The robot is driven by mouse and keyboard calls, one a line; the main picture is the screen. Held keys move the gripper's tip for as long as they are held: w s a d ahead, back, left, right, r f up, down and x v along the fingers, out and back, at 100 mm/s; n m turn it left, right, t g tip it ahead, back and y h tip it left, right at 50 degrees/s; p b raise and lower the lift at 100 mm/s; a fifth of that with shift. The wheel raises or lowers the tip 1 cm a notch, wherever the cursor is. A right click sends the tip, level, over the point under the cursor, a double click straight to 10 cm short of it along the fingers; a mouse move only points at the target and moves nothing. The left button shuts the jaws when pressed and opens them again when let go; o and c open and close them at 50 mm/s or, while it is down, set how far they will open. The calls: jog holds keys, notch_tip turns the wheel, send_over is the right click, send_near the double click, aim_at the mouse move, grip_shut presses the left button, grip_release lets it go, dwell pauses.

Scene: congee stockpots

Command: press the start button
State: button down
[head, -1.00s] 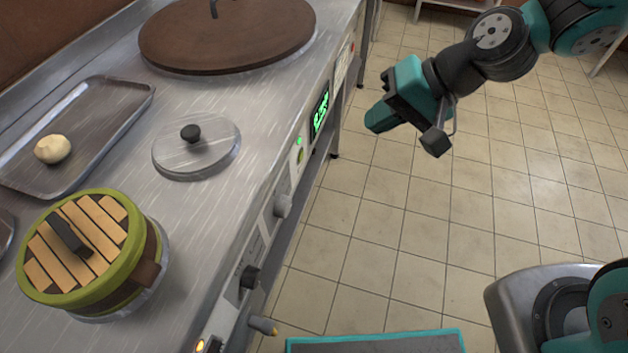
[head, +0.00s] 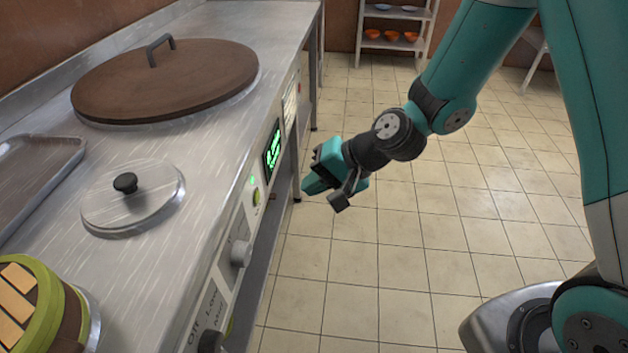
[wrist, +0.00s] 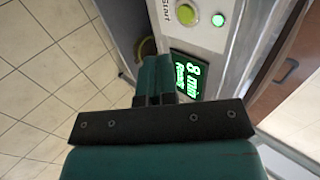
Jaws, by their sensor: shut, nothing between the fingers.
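The start button is a round yellow-green button (wrist: 186,14) beside the word "Start" in the wrist view. In the head view the button (head: 256,197) sits on the counter's front panel, just below a small lit green lamp (head: 252,180). The lamp (wrist: 218,20) also shows in the wrist view. My gripper (head: 307,186) is shut and empty, to the right of the panel and apart from it. In the wrist view my gripper's fingers (wrist: 155,62) point toward the panel, below the button in the picture and partly over the display's left edge.
A green-lit display (wrist: 190,75) reads "8 min Ready". The tiled floor (head: 400,260) is clear.

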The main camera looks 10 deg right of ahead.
aim_at(257, 197)
jog(key=x, duration=0.3)
jog(key=a+r+b+x, duration=0.1)
jog(key=x, duration=0.4)
jog(key=shift+w+a, duration=0.35)
jog(key=shift+a, duration=0.05)
jog(key=shift+w+a+r, duration=0.1)
jog(key=shift+w+a, duration=0.05)
jog(key=shift+a, duration=0.25)
